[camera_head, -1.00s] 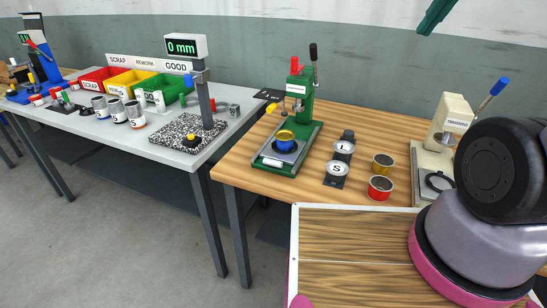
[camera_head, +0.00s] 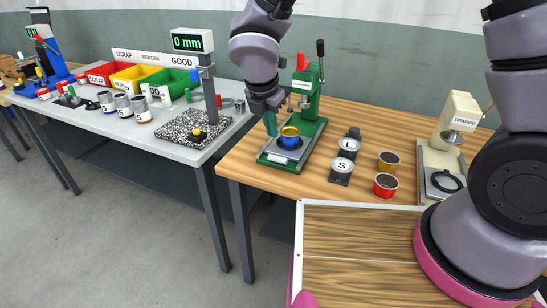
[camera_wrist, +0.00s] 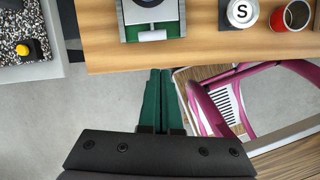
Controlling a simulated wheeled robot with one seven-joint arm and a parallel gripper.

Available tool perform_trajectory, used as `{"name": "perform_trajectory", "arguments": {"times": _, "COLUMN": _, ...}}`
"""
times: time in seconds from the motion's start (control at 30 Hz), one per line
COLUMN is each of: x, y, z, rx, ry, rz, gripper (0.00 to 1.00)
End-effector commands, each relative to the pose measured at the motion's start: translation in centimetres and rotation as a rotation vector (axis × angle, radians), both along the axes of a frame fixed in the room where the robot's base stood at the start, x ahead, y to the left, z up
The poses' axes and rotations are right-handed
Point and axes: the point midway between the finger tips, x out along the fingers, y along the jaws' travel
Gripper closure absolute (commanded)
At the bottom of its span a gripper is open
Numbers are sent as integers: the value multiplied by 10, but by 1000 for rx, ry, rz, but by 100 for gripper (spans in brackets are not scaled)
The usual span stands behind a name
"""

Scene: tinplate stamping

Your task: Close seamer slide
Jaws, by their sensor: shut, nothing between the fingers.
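The green machine (camera_head: 305,105), taken as the seamer, stands on the wooden table with a red-topped column and a black-knobbed lever. Its grey slide plate (camera_head: 272,150) lies in front of the column and carries a blue cup with a gold rim (camera_head: 288,139). In the wrist view the slide's front (camera_wrist: 128,12) shows at the top, with a pale bar (camera_wrist: 152,35) across its near end. My gripper (camera_head: 271,130) points down just left of the cup in the head view. In the wrist view its green fingers (camera_wrist: 160,72) are together and empty, short of the table's front edge.
Silver lids marked L (camera_head: 349,144) and S (camera_head: 342,165) lie right of the machine, with a gold tin (camera_head: 388,160) and a red tin (camera_head: 385,184). A cream press (camera_head: 450,130) stands farther right. Another table with a height gauge (camera_head: 192,45) is left.

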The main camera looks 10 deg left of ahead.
Motion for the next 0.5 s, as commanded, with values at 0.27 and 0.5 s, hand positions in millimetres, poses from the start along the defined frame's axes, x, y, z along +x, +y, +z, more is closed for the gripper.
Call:
{"name": "perform_trajectory", "arguments": {"times": 0.27, "x": -18, "y": 21, "z": -31, "rx": -48, "ry": 25, "rz": 181, "gripper": 100}}
{"name": "perform_trajectory", "arguments": {"times": 0.5, "x": -7, "y": 17, "z": -69, "rx": -51, "ry": 28, "rz": 178, "gripper": 100}}
